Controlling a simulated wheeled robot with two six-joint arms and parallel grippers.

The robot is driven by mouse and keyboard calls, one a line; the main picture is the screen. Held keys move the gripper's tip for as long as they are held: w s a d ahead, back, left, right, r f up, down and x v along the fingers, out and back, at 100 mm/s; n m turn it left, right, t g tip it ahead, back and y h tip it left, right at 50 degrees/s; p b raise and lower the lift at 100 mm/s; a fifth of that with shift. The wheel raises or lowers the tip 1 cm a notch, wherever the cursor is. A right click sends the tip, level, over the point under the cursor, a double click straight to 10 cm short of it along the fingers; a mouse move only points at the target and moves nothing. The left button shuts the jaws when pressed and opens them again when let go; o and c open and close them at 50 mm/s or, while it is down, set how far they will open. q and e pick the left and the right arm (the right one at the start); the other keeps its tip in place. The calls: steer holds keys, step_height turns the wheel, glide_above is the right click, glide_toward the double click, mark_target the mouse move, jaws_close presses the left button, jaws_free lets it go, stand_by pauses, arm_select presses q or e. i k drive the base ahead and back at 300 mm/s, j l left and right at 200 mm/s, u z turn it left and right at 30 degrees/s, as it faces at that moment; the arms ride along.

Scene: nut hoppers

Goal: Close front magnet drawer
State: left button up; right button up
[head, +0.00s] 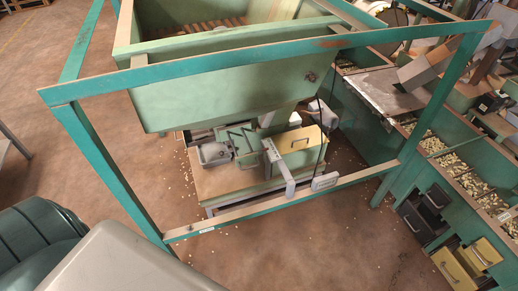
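Under the large green hopper (225,85) stands a small green machine on a low base (225,180). A yellow panel with a dark handle (297,139) sits at the machine's right side. It may be the front magnet drawer, but I cannot tell for sure, nor how far it stands out. A grey motor-like part (214,153) is at the machine's left. A pale upright bracket (278,168) stands in front of the yellow panel. Neither of my grippers is in view.
A teal frame (270,62) surrounds the hopper, with a low front bar (255,208). Green troughs of nuts (465,180) run along the right, with yellow drawers (457,271) below. A dark green bin (35,245) is at lower left. Floor in front is mostly clear, with scattered nuts.

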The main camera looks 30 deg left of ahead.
mark_target(189, 136)
steer(key=j+u, duration=0.35)
steer(key=j, duration=0.2)
steer(key=j+u, duration=0.35)
steer(key=j, duration=0.2)
steer(key=i+j+u, duration=0.15)
steer(key=j+u, duration=0.2)
steer(key=j, duration=0.15)
